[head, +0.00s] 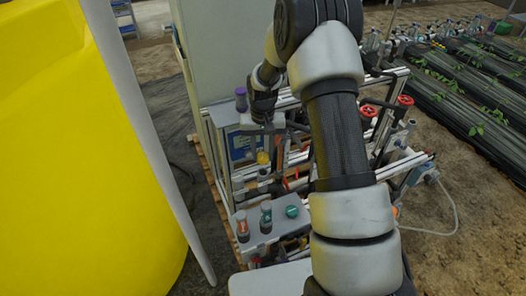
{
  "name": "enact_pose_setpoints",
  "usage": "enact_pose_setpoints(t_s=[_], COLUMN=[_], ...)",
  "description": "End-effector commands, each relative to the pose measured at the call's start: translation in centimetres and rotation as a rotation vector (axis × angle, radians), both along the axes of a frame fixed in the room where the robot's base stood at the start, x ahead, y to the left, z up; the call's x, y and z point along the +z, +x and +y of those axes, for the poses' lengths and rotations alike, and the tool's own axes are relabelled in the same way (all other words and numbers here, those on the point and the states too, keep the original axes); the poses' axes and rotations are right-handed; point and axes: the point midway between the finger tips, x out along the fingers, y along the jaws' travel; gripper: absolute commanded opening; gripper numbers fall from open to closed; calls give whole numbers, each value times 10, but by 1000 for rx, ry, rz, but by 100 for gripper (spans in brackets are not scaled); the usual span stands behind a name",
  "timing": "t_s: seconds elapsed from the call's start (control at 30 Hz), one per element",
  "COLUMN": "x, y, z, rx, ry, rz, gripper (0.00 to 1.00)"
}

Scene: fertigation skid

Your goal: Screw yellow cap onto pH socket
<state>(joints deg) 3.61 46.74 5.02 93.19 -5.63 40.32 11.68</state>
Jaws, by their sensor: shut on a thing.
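My gripper (265,130) is at the upper middle of the head view, small and partly hidden by my own arm. It points down beside the grey cabinet and the metal frame. A small yellow piece (263,157), which looks like the yellow cap, shows directly below it. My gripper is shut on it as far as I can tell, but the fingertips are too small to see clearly. I cannot make out the pH socket or any contact between it and the cap.
A purple-topped part (241,93) stands left of my gripper. A lower grey shelf (252,238) carries an orange part (242,226), a teal part (266,217) and a green round cap (292,211). Red valve handles (369,111) are at right. A large yellow tank (80,150) fills the left.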

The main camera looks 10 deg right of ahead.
Motion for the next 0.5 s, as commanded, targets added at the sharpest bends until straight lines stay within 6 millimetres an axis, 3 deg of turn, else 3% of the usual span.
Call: enact_pose_setpoints(t_s=[0.5], x=[-26], y=[0], z=[0], rx=[0], ry=[0], rz=[0], gripper=[12])
